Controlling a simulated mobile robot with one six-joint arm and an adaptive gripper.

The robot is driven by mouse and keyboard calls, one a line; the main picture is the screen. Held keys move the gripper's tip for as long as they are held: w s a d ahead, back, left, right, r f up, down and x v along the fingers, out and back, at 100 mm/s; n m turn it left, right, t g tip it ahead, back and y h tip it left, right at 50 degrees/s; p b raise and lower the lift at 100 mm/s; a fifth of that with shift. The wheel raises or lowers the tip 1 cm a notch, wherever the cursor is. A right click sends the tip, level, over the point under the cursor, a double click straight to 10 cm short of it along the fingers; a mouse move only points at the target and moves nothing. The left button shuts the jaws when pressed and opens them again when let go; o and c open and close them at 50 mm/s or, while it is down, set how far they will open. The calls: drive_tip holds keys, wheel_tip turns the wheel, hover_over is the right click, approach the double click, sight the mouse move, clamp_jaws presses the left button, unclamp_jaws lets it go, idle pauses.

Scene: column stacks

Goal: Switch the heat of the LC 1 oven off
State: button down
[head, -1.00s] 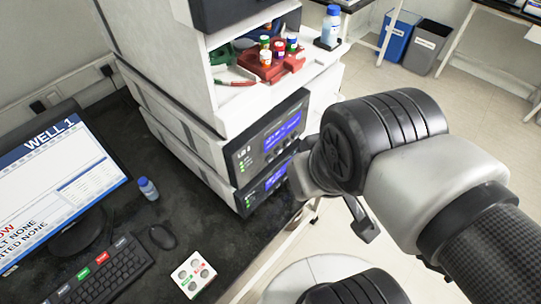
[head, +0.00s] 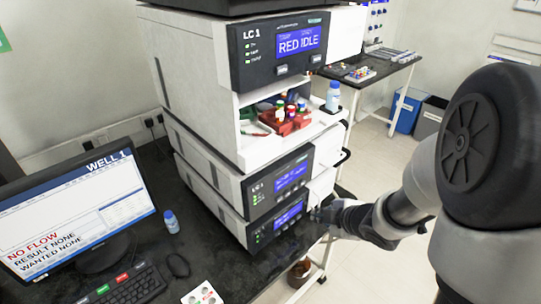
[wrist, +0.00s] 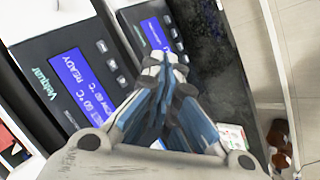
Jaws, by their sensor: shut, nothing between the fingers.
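The LC 1 stack stands on the dark bench. Its middle module (head: 280,183) has a lit blue display (head: 291,178). In the wrist view this display (wrist: 80,82) reads READY with °C values, so this looks like the oven. In the head view my gripper (head: 322,214) is beside the lower module.
A monitor (head: 75,210), keyboard (head: 120,290) and small bottle (head: 170,221) are at left.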

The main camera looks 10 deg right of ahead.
sight(279, 200)
drive_tip(key=shift+s+a+f+n+y, duration=0.6)
drive_tip(key=shift+s+a+f+y, duration=0.1)
drive_tip(key=shift+f, duration=0.15)
drive_tip(key=w+a, duration=0.5)
drive_tip(key=w, duration=0.2)
drive_tip(key=shift+w+a, duration=0.1)
idle(1.3)
drive_tip(key=shift+w+a, duration=0.2)
drive_tip(key=shift+w, duration=0.15)
drive_tip(key=shift+w+a, duration=0.25)
drive_tip(key=shift+w, duration=0.05)
idle(0.6)
idle(0.4)
drive_tip(key=shift+s+d, duration=0.45)
drive_tip(key=shift+s, duration=0.25)
